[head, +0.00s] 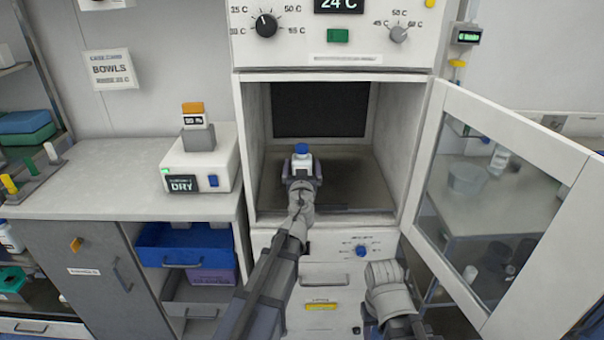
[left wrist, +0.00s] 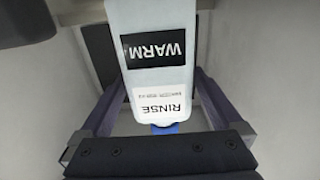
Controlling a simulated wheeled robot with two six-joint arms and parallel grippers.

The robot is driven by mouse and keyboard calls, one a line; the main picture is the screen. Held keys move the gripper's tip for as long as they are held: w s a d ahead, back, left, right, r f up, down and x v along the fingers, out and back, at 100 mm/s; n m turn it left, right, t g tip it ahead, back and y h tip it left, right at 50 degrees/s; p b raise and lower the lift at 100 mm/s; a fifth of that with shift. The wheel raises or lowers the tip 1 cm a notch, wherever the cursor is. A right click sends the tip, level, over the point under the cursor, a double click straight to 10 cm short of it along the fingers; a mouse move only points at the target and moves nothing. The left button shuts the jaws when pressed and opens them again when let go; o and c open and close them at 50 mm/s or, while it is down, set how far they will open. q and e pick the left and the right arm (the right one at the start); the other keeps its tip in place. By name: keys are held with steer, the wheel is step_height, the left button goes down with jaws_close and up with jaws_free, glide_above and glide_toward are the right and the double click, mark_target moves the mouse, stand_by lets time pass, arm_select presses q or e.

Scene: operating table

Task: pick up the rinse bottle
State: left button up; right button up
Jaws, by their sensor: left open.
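The rinse bottle (head: 301,161) is white with a blue cap and stands inside the open warming cabinet (head: 252,150). In the left wrist view the bottle (left wrist: 158,70) appears upside down, with a black WARM label and a white RINSE label. My left gripper (head: 302,172) is inside the cabinet with its fingers open, one on each side of the bottle. In the left wrist view a gap shows beside the bottle; whether either finger touches it is hard to tell. The lower part of the bottle is hidden by my gripper in the head view. My right gripper (head: 385,280) is low in front of the cabinet, its fingers unclear.
The cabinet's glass door (head: 500,190) stands open to the right. A white DRY unit (head: 200,160) sits on the counter (head: 110,175) at left. The blue drawer (head: 185,245) is below it.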

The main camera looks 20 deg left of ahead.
arm_select(q)
steer(key=shift+s, duration=0.1)
steer(key=shift+c, duration=0.4)
jaws_close()
stand_by(0.3)
